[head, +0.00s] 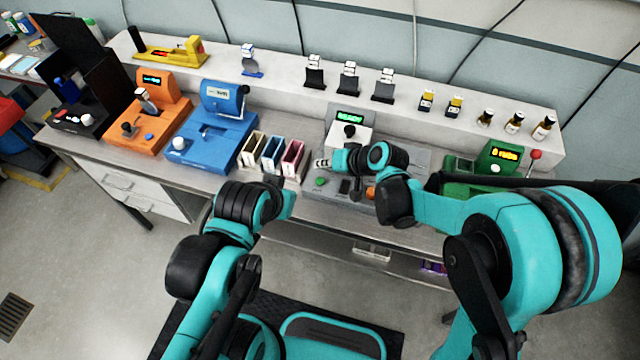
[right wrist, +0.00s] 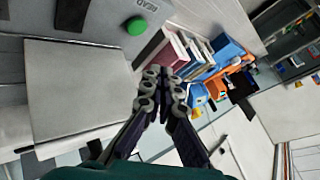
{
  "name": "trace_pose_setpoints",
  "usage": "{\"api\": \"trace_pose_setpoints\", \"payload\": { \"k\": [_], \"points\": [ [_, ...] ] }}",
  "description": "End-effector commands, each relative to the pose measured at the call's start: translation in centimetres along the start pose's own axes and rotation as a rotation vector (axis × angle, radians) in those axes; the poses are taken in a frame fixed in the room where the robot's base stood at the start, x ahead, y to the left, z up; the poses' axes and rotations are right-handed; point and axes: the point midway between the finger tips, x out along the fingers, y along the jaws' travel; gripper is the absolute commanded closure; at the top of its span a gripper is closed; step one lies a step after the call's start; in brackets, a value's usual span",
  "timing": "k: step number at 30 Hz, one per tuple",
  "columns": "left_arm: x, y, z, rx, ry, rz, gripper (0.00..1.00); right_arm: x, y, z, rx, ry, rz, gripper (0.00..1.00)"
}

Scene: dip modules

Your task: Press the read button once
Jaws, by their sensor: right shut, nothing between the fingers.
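The read button is a round green button (head: 320,181) on the front left of the grey module (head: 408,158). It also shows near the top of the right wrist view (right wrist: 135,26), beside a "READ" label. My right gripper (head: 323,163) is shut and empty, just above and behind the green button in the head view. In the right wrist view the closed fingertips (right wrist: 163,84) appear below the button and apart from it. The module's screen (head: 350,117) is lit with green text. My left arm is in front of the bench, and its fingers do not show.
Three coloured slotted holders (head: 270,153) stand just left of the grey module. Blue (head: 215,137), orange (head: 147,120) and black modules stand farther left. A green module (head: 497,157) with a red-knobbed lever is at the right. Small bottles and stands line the rear shelf.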

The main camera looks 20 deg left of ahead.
Motion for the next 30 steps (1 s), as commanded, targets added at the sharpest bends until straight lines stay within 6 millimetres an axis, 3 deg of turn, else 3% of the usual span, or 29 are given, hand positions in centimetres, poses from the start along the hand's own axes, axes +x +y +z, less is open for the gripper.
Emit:
{"api": "trace_pose_setpoints", "payload": {
  "k": [3, 9, 30],
  "points": [
    [1.5, 0.0, 1.1, 0.0, 0.0, 0.0, 1.0, 1.6, 1.2, 1.2, 0.0, 0.0, 0.0, 1.0],
    [2.9, 0.0, 2.1, 0.0, 0.0, 0.0, 1.0, 3.0, 2.2, 2.2, 0.0, 0.0, 0.0, 1.0],
    [3.0, 0.0, 2.1, 0.0, 0.0, 0.0, 1.0, 3.1, 2.2, 2.2, 0.0, 0.0, 0.0, 1.0]
  ]
}}
